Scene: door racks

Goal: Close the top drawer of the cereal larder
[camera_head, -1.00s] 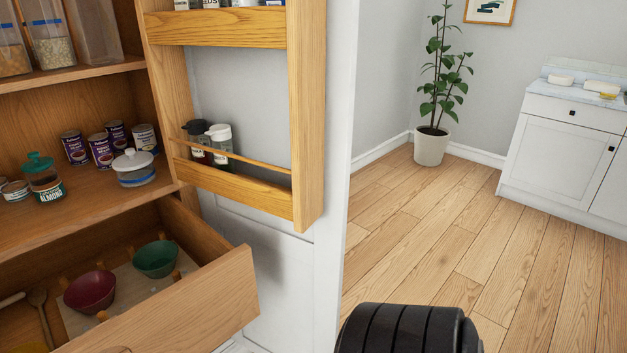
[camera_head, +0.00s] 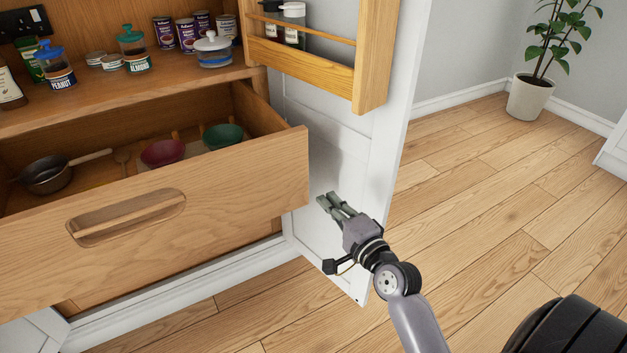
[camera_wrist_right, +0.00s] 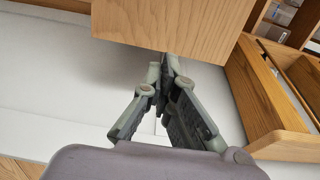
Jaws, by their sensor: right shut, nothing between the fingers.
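The top drawer (camera_head: 240,197) of the wooden cereal larder (camera_head: 105,85) is pulled out, with a long recessed handle slot (camera_head: 128,217) in its front. It holds a dark pan (camera_head: 48,174), a red bowl (camera_head: 163,152) and a green bowl (camera_head: 222,136). My right gripper (camera_head: 328,203) is shut and empty, just right of the drawer front's right end, before the open white door. In the right wrist view the fingertips (camera_wrist_right: 164,62) are close to the drawer's wooden corner (camera_wrist_right: 185,25); I cannot tell whether they touch. My left gripper is not in view.
The open white door (camera_head: 345,160) with its wooden door rack (camera_head: 320,68) stands right of the drawer. Cans and jars stand on the shelf above. Wooden floor (camera_head: 480,220) is clear at the right, and a potted plant (camera_head: 530,97) stands farther back.

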